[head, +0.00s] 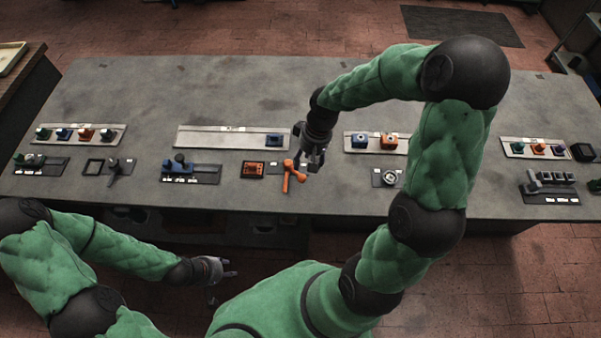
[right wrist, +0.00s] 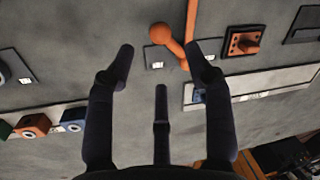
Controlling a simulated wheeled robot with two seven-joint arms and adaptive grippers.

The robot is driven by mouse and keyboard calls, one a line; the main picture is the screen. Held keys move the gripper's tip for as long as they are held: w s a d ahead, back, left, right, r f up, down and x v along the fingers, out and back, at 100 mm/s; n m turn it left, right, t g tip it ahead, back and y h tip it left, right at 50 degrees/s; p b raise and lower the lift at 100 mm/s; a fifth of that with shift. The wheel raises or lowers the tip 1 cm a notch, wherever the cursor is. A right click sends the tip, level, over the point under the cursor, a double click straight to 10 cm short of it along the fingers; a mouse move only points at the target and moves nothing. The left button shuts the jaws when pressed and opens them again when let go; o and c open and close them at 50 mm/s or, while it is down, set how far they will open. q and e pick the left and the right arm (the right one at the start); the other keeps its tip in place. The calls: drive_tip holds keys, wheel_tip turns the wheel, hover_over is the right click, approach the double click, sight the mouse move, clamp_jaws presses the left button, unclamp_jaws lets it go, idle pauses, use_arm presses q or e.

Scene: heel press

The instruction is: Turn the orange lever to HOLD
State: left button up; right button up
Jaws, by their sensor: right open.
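The orange lever (head: 291,174) stands on the grey bench just right of the orange square panel. In the right wrist view the lever (right wrist: 171,43) shows a round knob and an arm, with small white labels on either side of it. My right gripper (head: 312,162) is open and empty, just right of the lever and seemingly above the bench. In the right wrist view its fingers (right wrist: 165,75) are spread, with the lever beyond the right fingertip. The labels are too small to read. My left gripper (head: 228,270) is off the bench's front edge, its fingers apart and empty.
An orange panel (head: 252,169) and a blue-knob device (head: 190,170) are left of the lever. A round dial (head: 389,177) is to the right. The bench top (head: 240,95) is clear towards the back.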

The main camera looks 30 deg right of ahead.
sight(303, 176)
drive_tip(key=f, duration=0.2)
drive_tip(key=a+f+b, duration=0.1)
drive_tip(key=f, duration=0.2)
drive_tip(key=f+b, duration=0.1)
drive_tip(key=f, duration=0.2)
drive_tip(key=shift+a+f, duration=0.2)
drive_tip(key=shift+a, duration=0.15)
clamp_jaws()
